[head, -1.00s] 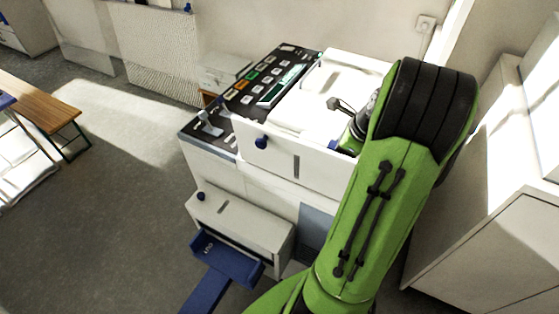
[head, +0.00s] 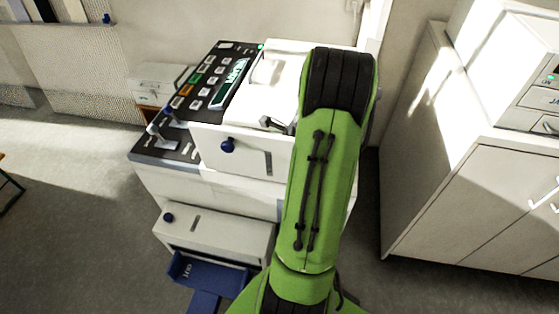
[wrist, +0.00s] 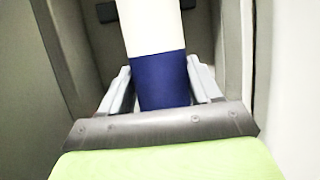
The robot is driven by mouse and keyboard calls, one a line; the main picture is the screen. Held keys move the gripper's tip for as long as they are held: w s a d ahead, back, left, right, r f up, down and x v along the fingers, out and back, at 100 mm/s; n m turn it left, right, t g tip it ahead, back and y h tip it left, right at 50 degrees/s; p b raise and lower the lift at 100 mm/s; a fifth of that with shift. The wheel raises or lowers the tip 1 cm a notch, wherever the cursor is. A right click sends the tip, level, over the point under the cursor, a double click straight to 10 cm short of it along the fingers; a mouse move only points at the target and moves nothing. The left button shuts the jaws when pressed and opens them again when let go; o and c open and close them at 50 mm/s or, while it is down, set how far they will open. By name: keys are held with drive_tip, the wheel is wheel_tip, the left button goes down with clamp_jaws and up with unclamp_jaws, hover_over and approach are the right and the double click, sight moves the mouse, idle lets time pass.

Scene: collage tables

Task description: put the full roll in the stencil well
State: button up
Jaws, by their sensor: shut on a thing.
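My gripper (wrist: 161,88) is shut on the blue end of a white roll (wrist: 150,30) in the wrist view. The roll points away from me, between grey walls (wrist: 75,55) that look like the inside of a well; I cannot tell whether it touches them. In the head view my green arm reaches over the white duplicating machine (head: 240,185) and hides the gripper and the roll. The stencil well is not clearly seen there.
The machine has a dark button panel (head: 205,85), a blue knob (head: 228,145) and a blue tray (head: 205,275) low at the front. A pale cabinet (head: 450,200) with a device on top stands at the right.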

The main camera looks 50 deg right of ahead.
drive_tip(key=o, duration=1.2)
drive_tip(key=p+v, duration=0.3)
drive_tip(key=v, duration=0.9)
drive_tip(key=shift+r, duration=0.15)
